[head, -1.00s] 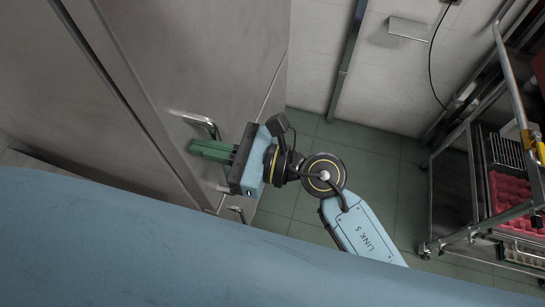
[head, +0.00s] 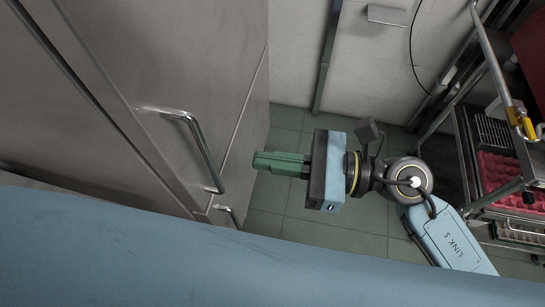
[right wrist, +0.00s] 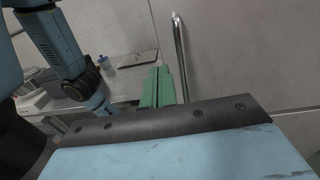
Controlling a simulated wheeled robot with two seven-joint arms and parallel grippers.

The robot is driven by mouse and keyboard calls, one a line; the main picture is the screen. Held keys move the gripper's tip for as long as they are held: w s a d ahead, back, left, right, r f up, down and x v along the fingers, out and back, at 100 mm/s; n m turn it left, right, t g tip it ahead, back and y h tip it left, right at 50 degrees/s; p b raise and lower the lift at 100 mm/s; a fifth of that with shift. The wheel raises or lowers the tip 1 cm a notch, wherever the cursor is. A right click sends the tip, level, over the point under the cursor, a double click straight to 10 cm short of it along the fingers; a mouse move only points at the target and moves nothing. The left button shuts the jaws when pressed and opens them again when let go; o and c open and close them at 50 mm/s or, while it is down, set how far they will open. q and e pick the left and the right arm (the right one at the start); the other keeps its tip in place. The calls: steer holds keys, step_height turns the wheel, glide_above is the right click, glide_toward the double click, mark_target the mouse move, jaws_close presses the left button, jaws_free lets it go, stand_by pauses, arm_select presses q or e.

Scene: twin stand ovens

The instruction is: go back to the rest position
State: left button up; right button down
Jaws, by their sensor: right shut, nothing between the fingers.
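My right gripper (head: 262,161) has green fingers that are shut with nothing between them. In the head view it is in free air to the right of the steel oven front, apart from the long metal door handle (head: 193,135). In the right wrist view the green fingers (right wrist: 157,84) stand upright in the middle, and a vertical metal handle (right wrist: 180,55) shows just beyond them. My left gripper is not visible in the head view.
A steel oven front (head: 190,60) fills the left. A second, smaller handle (head: 229,216) is lower down. A metal rack cart (head: 465,150) with red trays (head: 497,170) stands at the right. Green tiled floor (head: 290,195) is clear between them.

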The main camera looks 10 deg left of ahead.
stand_by(0.4)
steer(key=w+d+f+m+t+h+b, duration=0.1)
steer(key=w+d+f+m+t, duration=0.3)
steer(key=w+f+m, duration=0.5)
steer(key=w+d+f+m+t+h+b, duration=0.1)
steer(key=w+d+f+m+t+h, duration=0.2)
steer(key=f+m+t, duration=0.6)
steer(key=d+f+m+h+b, duration=0.1)
steer(key=d+f+m+h, duration=0.4)
steer(key=f+m, duration=0.45)
steer(key=d+f+m+h, duration=0.2)
steer(key=d+f+m, duration=0.55)
steer(key=f, duration=0.25)
steer(key=s+d+f+m+g+h+b, duration=0.1)
steer(key=s+d+f+m+g+h, duration=0.3)
steer(key=s+f, duration=0.45)
steer(key=s+d+f+m+g+h, duration=0.2)
steer(key=s+d+f+m, duration=0.3)
steer(key=s+f, duration=0.4)
steer(key=s+f+m+g, duration=0.2)
steer(key=s+f+m, duration=0.2)
steer(key=s, duration=0.5)
steer(key=s+d+f+m+g+h+b, duration=0.1)
steer(key=s+f+m+g, duration=0.2)
steer(key=s, duration=0.6)
steer(key=shift+d+f+m, duration=0.15)
steer(key=shift+f+m, duration=0.2)
steer(key=shift+m, duration=0.15)
